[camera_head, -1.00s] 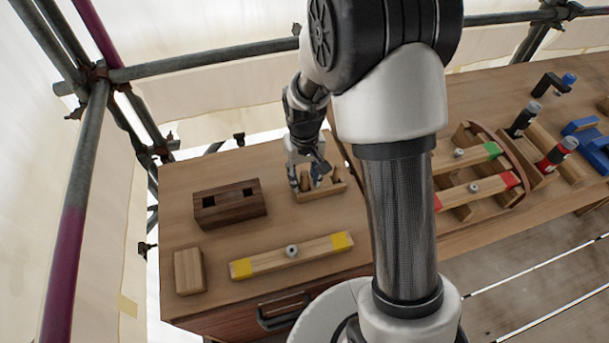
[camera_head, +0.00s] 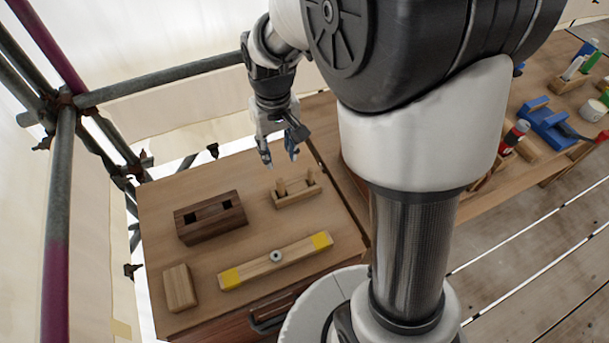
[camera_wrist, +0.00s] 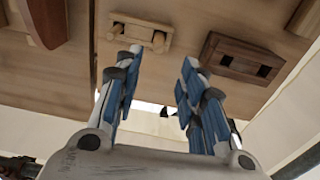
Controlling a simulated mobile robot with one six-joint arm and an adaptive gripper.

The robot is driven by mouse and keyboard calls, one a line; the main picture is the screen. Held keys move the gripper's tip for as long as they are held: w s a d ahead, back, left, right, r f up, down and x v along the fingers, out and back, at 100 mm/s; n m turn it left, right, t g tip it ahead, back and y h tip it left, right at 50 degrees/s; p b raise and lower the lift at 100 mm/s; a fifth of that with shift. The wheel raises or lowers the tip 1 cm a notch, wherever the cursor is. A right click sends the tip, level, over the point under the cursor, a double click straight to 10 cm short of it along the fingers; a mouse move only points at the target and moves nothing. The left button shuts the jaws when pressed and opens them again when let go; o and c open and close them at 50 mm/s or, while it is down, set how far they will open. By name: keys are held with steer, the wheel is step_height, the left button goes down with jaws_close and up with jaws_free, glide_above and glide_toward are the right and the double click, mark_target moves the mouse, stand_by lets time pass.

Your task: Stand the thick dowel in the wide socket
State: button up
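A small pale wooden rack (camera_head: 296,197) on the table holds two upright dowels, a left one (camera_head: 281,187) and a right one (camera_head: 310,177). In the wrist view the dowel nearer the dark block (camera_wrist: 158,40) looks the thicker of the two. The dark wooden block (camera_head: 211,222) has two square sockets in its top, a left one (camera_head: 190,218) and a right one (camera_head: 227,204); I cannot tell surely which is wider. My gripper (camera_head: 280,159) is open and empty above the rack, fingers pointing down. Its spread fingers also show in the wrist view (camera_wrist: 159,66).
A pale bar with yellow ends (camera_head: 275,262) and a small wooden block (camera_head: 179,287) lie in front. Scaffold poles (camera_head: 165,84) stand behind and left of the table. A second table with blue (camera_head: 545,122) and other items is at right, partly hidden by my arm.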

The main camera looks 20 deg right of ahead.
steer(key=s+r+t, duration=0.2)
steer(key=s+r, duration=0.4)
steer(key=s, duration=0.4)
steer(key=s+r+t, duration=0.2)
steer(key=s+r, duration=0.4)
steer(key=s, duration=0.4)
steer(key=shift+s+r, duration=0.15)
steer(key=shift+s, duration=0.05)
steer(key=shift+d, duration=0.1)
steer(key=shift+c, duration=0.4)
